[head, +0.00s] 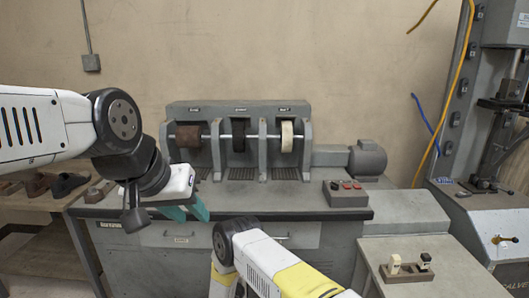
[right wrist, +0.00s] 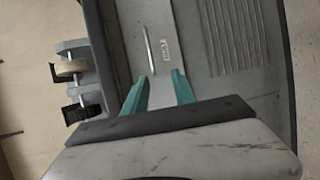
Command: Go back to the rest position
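My left gripper (head: 188,211) hangs at the end of the left arm, in front of the left part of the grey workbench (head: 280,205). Its two teal fingers point down, stand apart and hold nothing that I can see. My right arm comes in at the bottom centre of the head view, low in front of the bench, and its fingers are hidden there. In the right wrist view my right gripper (right wrist: 160,88) has its two teal fingers apart with nothing between them. They face the bench's drawer front with a metal handle (right wrist: 149,51).
A grey machine (head: 240,106) with brown, black and cream wheels stands on the bench. A low table with small items (head: 408,270) and a tall press (head: 490,120) stand right. Shoes (head: 70,184) rest on a shelf left.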

